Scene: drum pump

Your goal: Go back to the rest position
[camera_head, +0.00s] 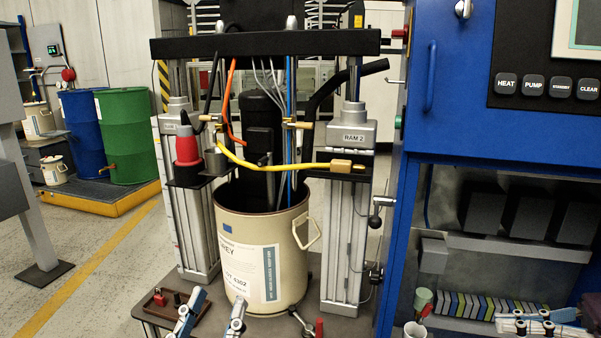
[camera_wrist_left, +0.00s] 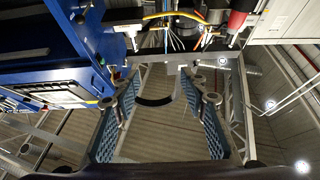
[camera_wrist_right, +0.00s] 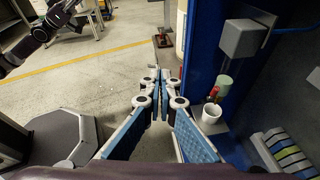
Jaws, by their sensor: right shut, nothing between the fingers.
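My left gripper (camera_head: 212,312) shows at the bottom of the head view, in front of the cream drum (camera_head: 232,262). Its two fingers are spread apart. In the left wrist view my left gripper (camera_wrist_left: 160,97) is open, with nothing between the blue-padded fingers. My right gripper (camera_head: 537,322) is at the lower right of the head view, in front of the blue cabinet's lower shelf. In the right wrist view my right gripper (camera_wrist_right: 157,88) is shut, its fingertips together and empty, with open floor beyond.
The drum stands under the ram frame (camera_head: 345,230). The blue cabinet (camera_head: 450,90) is on the right. Blue (camera_head: 82,128) and green (camera_head: 124,140) drums are at the left; floor between is clear.

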